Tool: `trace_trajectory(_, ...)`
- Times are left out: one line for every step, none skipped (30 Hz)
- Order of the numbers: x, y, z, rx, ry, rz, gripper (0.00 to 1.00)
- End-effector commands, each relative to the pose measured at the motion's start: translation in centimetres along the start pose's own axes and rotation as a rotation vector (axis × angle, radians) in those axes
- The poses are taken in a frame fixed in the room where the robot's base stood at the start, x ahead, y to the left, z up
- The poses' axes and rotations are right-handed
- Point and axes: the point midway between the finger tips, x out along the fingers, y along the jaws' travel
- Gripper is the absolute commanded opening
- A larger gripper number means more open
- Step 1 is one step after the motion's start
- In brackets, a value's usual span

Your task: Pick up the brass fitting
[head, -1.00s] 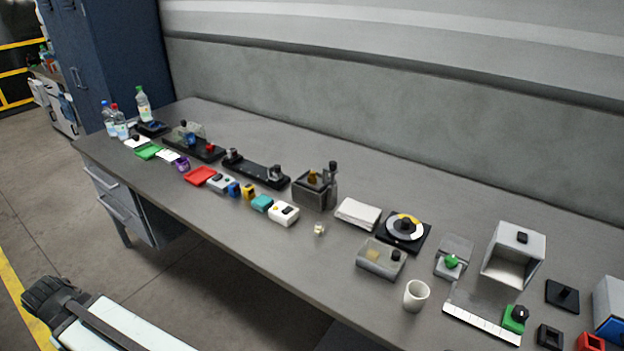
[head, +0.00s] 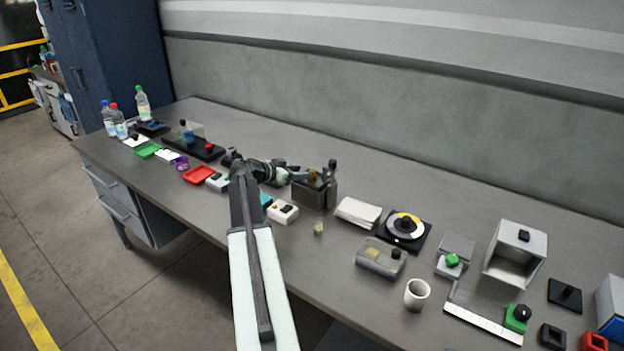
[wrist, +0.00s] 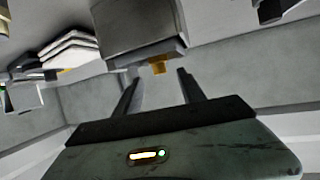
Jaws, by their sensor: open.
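The brass fitting (head: 313,175) stands at the top of a dark grey block (head: 309,195) in the middle of the bench. In the wrist view, which looks upside down, the brass fitting (wrist: 158,65) pokes out from the edge of the grey block (wrist: 138,25). My gripper (head: 300,174) reaches in from the left, beside the block's top. In the wrist view my gripper (wrist: 160,77) is open and empty. The fitting lies just beyond the fingertips, between their lines. Any contact is not visible.
A dark upright post (head: 332,172) rises at the block's right side. A small beige piece (head: 318,229) lies in front. A white pad (head: 358,212) and a round dial (head: 404,226) are to the right. The bench behind the block is clear.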

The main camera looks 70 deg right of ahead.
Motion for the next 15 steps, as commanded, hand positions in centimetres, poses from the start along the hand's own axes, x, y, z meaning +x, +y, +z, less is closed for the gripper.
trace_trajectory(0.9, -0.1, 0.3, 0.001, 0.0, 0.001, 0.47)
trace_trajectory(1.2, -0.1, 0.3, 0.0, 0.0, 0.0, 0.47)
trace_trajectory(1.4, -0.1, 0.2, 0.0, 0.0, 0.0, 0.47)
trace_trajectory(1.5, 0.0, 0.1, 0.0, -0.001, 0.0, 0.47)
trace_trajectory(1.5, 0.0, 0.1, -0.001, -0.001, 0.0, 0.47)
trace_trajectory(1.6, 0.0, 0.1, -0.001, -0.001, 0.0, 0.47)
trace_trajectory(1.8, 0.0, 0.2, -0.001, -0.001, 0.0, 0.47)
trace_trajectory(2.1, 0.0, 0.2, -0.001, -0.001, 0.001, 0.47)
trace_trajectory(2.7, 0.0, 0.3, -0.001, -0.001, 0.001, 0.47)
trace_trajectory(3.2, 0.0, 0.4, -0.001, -0.001, 0.002, 0.47)
trace_trajectory(3.7, 0.0, 0.4, -0.001, -0.001, 0.002, 0.47)
trace_trajectory(4.5, 0.0, 0.5, -0.001, -0.001, 0.002, 0.47)
trace_trajectory(5.1, 0.0, 0.5, -0.001, -0.001, 0.002, 0.47)
trace_trajectory(5.6, 0.0, 0.5, -0.001, -0.001, 0.002, 0.47)
trace_trajectory(6.2, 0.0, 0.4, -0.001, -0.001, 0.002, 0.47)
